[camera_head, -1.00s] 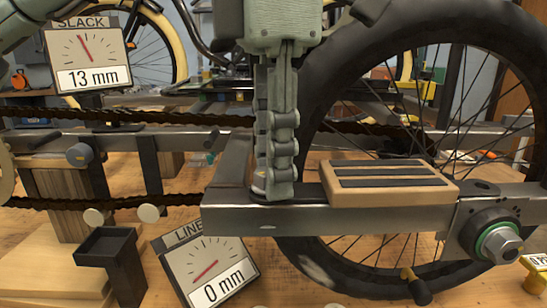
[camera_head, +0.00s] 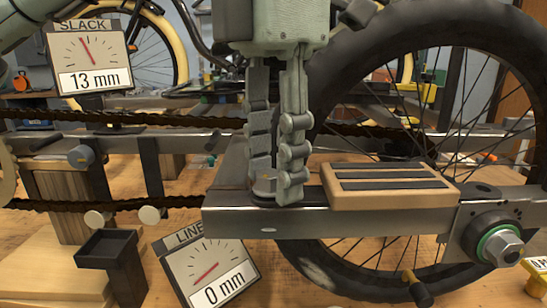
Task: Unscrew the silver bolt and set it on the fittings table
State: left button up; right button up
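My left gripper (camera_head: 277,188) points straight down over the grey metal frame rail. Its two fingers stand on either side of a short grey bolt head (camera_head: 264,187), seen between the fingertips near the rail's top face. The fingers look closed on it, though the near finger hides part of the contact. This appears to be the silver bolt; its shank is hidden. The frame rail (camera_head: 320,222) runs under the gripper to the wheel axle. The fittings table cannot be made out for certain. My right gripper is not in view.
A wooden block with dark strips (camera_head: 390,184) sits on the rail just right of the fingers. A large wheel (camera_head: 345,75) stands behind. A LINE dial (camera_head: 212,272) reads 0 mm and a SLACK dial (camera_head: 90,58) reads 13 mm. A black square-topped post (camera_head: 112,250) stands front left.

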pick_arm(q)
jog(key=m, duration=0.6)
jog(key=shift+s, duration=0.15)
jog(key=m, duration=0.4)
jog(key=shift+s+m, duration=0.1)
jog(key=shift+m, duration=0.2)
jog(key=c, duration=0.6)
jog(key=n, duration=0.5)
jog(key=shift+n, duration=0.4)
jog(key=shift+c, duration=0.2)
jog(key=n, duration=0.6)
jog(key=shift+w, duration=0.3)
jog(key=o, duration=0.6)
jog(key=shift+o, duration=0.2)
